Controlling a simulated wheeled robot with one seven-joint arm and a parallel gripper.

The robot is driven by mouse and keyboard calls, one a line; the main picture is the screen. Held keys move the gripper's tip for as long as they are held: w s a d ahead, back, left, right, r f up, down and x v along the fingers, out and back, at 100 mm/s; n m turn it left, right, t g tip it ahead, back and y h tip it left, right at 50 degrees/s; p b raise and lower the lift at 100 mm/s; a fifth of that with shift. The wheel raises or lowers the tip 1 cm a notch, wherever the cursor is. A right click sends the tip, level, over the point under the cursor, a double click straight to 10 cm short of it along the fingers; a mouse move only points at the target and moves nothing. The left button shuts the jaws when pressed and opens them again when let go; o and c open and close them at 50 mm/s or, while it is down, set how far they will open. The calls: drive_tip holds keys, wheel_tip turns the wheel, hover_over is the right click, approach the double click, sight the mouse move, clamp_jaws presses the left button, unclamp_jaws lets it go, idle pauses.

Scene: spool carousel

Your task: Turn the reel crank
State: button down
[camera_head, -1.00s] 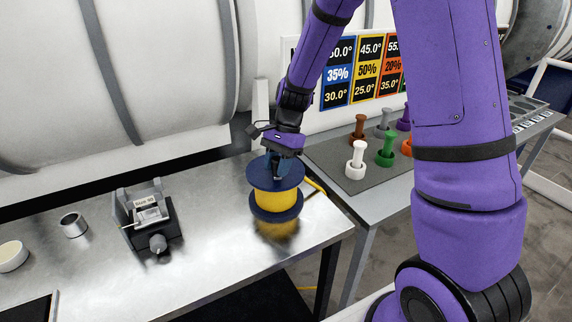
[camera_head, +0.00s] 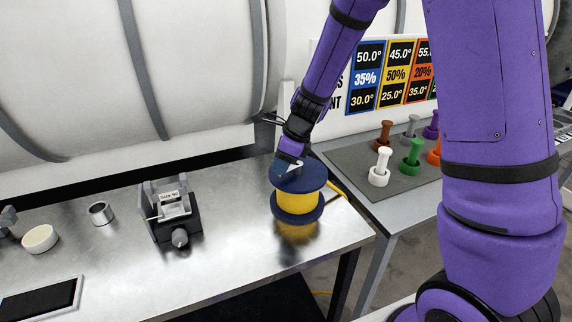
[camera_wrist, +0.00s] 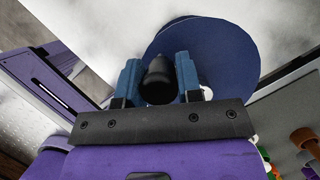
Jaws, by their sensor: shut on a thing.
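The reel (camera_head: 298,203) has dark blue flanges and a yellow middle, and stands at the right end of the metal bench. My gripper (camera_head: 288,168) is at the reel's top flange. In the wrist view my gripper (camera_wrist: 160,82) has its two blue fingers on either side of a dark, rounded crank knob (camera_wrist: 158,78), shut on it. The blue top flange (camera_wrist: 222,62) lies behind and to the right of the knob. In the head view the knob is hidden by my gripper.
A small grey device with a front knob (camera_head: 172,215) stands on the bench left of the reel, with a metal cup (camera_head: 101,213) and a cream round dish (camera_head: 40,238) further left. Coloured pegs stand on a grey mat (camera_head: 350,160) at right. Bare bench (camera_head: 235,225) lies between device and reel.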

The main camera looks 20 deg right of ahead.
drive_tip(key=w+m, duration=0.1)
drive_tip(key=m+t, duration=0.1)
drive_tip(key=m, duration=0.1)
drive_tip(key=shift+w+a+h, duration=0.2)
drive_tip(key=shift+w+h, duration=0.1)
drive_tip(key=shift+w, duration=0.05)
drive_tip(key=shift+w+m+t, duration=0.3)
drive_tip(key=shift+w+m, duration=0.1)
drive_tip(key=shift+m, duration=0.4)
drive_tip(key=shift+d+h, duration=0.1)
drive_tip(key=shift+h, duration=0.2)
drive_tip(key=c, duration=0.8)
unclamp_jaws()
drive_tip(key=shift+r, duration=0.1)
drive_tip(key=v, duration=1)
drive_tip(key=shift+d+r, duration=0.1)
drive_tip(key=shift+r, duration=0.2)
